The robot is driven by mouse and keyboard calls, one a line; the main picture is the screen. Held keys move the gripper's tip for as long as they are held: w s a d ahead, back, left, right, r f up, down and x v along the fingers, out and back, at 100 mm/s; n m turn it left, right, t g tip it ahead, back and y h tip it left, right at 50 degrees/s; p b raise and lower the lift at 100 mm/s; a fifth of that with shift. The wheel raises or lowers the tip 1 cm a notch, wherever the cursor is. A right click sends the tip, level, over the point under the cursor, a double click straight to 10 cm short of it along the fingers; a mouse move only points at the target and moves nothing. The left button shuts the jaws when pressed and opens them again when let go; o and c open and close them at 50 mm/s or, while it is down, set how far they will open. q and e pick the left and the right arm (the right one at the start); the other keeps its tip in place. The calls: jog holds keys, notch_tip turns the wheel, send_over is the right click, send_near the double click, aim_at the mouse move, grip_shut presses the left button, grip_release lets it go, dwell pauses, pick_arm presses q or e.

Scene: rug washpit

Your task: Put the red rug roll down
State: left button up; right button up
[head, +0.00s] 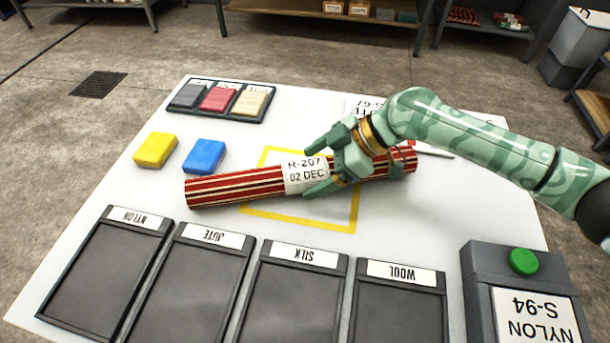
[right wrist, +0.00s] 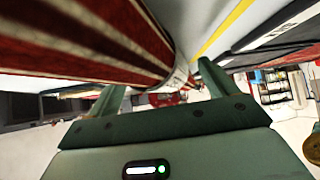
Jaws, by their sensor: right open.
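The red rug roll (head: 236,188), striped red and cream with a white tag reading "R-207 02 DEC", lies on the white table (head: 140,215). It lies across the yellow square outline (head: 300,222) and sticks out past it on both sides. My right gripper (head: 310,177) is open, with its fingers on either side of the roll near the tag. The gripper hides part of the roll's right half. In the right wrist view the roll (right wrist: 85,35) runs close past the open fingers (right wrist: 163,85); whether they touch it I cannot tell. My left gripper is not in view.
A grey box with a green button (head: 523,261) stands front right. Yellow (head: 155,150) and blue (head: 204,156) blocks lie left of the square. A sample tray (head: 262,117) sits behind.

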jog(key=shift+x, duration=0.8)
jog(key=shift+r, duration=0.1)
jog(key=c, duration=1.4)
